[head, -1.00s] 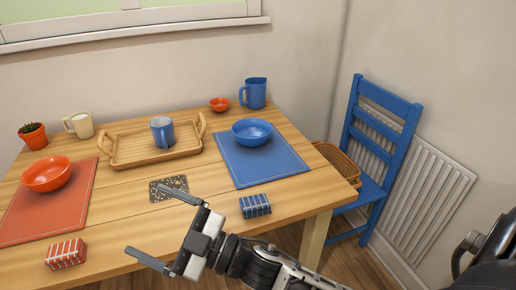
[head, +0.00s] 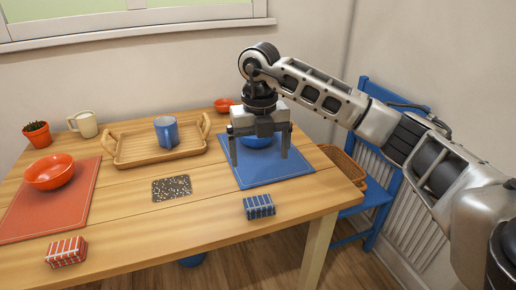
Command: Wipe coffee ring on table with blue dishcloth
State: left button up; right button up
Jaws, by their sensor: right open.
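The blue dishcloth (head: 259,206), folded with white stripes, lies near the table's front edge, right of centre. My right gripper (head: 259,160) points down with its fingers apart and empty. It is above the blue placemat (head: 242,178), farther back than the cloth, and partly hides the blue bowl (head: 257,141). I cannot make out a coffee ring on the wooden table (head: 130,212). My left gripper is not in view.
A dark speckled square (head: 171,188) lies mid-table. A wicker tray (head: 131,158) holds a blue mug (head: 166,132). At left are a red bowl (head: 49,171), red placemat (head: 45,218) and red striped cloth (head: 66,251). A blue chair (head: 378,196) stands right.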

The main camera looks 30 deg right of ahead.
aim_at(259, 202)
notch_tip(259, 202, down, 15)
jog(key=shift+r, duration=0.1)
dwell(0.3)
jog(key=c, duration=1)
jog(key=o, duration=0.6)
jog(key=shift+o, duration=0.2)
jog(key=shift+r, duration=0.2)
